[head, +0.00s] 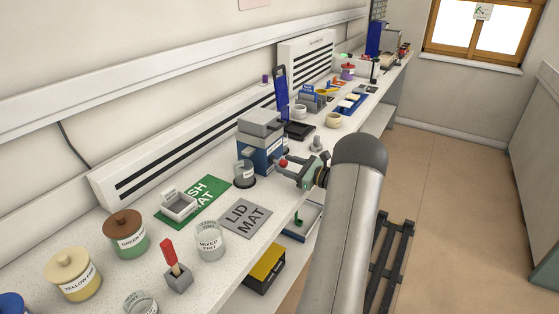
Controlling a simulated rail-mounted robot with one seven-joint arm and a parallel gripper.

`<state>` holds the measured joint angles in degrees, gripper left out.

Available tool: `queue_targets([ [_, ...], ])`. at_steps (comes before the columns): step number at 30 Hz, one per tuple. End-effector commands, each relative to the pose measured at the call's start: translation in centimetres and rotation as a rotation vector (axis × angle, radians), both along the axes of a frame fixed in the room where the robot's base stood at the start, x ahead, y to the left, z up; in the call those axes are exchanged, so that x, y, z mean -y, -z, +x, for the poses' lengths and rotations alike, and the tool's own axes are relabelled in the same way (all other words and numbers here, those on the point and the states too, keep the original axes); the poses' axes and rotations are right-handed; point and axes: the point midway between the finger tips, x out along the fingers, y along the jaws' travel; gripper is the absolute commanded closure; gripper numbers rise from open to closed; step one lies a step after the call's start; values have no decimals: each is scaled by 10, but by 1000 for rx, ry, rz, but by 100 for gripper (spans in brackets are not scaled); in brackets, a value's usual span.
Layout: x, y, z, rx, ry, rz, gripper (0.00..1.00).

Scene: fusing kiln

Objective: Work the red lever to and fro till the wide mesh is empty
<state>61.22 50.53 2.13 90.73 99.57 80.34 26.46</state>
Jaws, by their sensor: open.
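A blue and grey box-shaped device (259,150) stands on the bench, with a clear jar (244,173) at its left front. A small red knob (283,163), seemingly the red lever's end, shows at the device's right side. My gripper (286,168) is open, its fingers close to the knob; I cannot tell whether they touch or surround it. The lever's shaft is not clear. A small light grey square tray (179,204) with a label sits on the green mat (211,196). The inside of the device is hidden, so I cannot see a wide mesh there or its contents.
A grey lid mat (243,220), a mixed frit jar (210,243) and a red-handled tool (170,254) in a grey block lie nearer. Green (126,236) and yellow (73,276) jars stand left. A blue upright panel (281,95) and small items stand beyond the device.

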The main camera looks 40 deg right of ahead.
Motion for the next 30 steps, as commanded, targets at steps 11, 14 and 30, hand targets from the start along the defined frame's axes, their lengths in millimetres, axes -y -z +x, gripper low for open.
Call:
queue_targets([
  [11, -10, -1, 34, 1, 0, 0, 52],
  [14, -10, 0, 34, 1, 0, 0, 52],
  [30, -4, 3, 36, 1, 1, -1, 100],
])
